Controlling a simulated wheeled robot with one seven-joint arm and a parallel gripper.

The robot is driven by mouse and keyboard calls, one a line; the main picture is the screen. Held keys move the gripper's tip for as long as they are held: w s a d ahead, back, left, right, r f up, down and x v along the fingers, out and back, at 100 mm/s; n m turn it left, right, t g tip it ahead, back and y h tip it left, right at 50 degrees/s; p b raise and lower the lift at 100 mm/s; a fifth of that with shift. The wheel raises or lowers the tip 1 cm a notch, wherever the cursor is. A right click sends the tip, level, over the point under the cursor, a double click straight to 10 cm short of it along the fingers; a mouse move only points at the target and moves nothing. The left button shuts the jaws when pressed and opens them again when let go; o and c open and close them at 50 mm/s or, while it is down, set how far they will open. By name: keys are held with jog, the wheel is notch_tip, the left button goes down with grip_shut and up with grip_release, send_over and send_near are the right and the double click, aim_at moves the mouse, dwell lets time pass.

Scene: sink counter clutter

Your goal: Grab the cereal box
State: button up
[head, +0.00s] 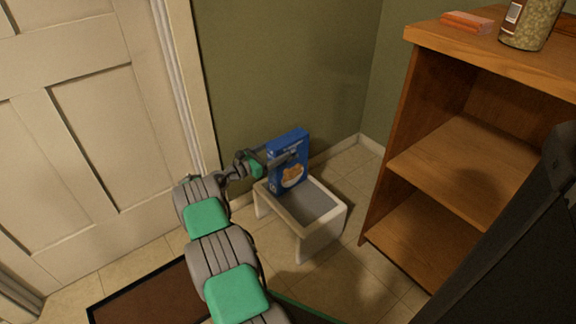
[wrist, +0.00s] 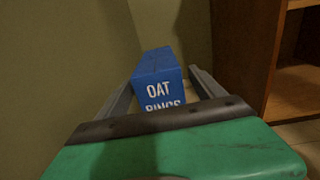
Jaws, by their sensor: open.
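The blue cereal box (head: 287,160) stands upright on a small white stool with a grey top, near the green wall. In the wrist view the cereal box (wrist: 157,80) shows its top and a face reading "OAT RINGS". My gripper (head: 282,156) is at the upper part of the box. In the wrist view my gripper (wrist: 158,85) is open, with one finger on each side of the box. I cannot tell whether either finger touches it. The lower part of the box is hidden behind the gripper body in the wrist view.
The white stool (head: 325,226) has free room on its right part. A door (head: 80,120) and a brown mat (head: 150,295) are at left.

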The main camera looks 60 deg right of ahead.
jog(key=x, duration=0.1)
jog(key=b+x, duration=0.1)
jog(key=x, duration=0.1)
jog(key=shift+s+d+f, duration=0.1)
jog(key=shift+d+f, duration=0.1)
jog(key=shift+f, duration=0.05)
jog(key=shift+s+d+r, duration=0.1)
jog(key=shift+d+r, duration=0.05)
jog(key=shift+d, duration=0.05)
grip_shut()
dwell(0.3)
jog(key=shift+r, duration=0.1)
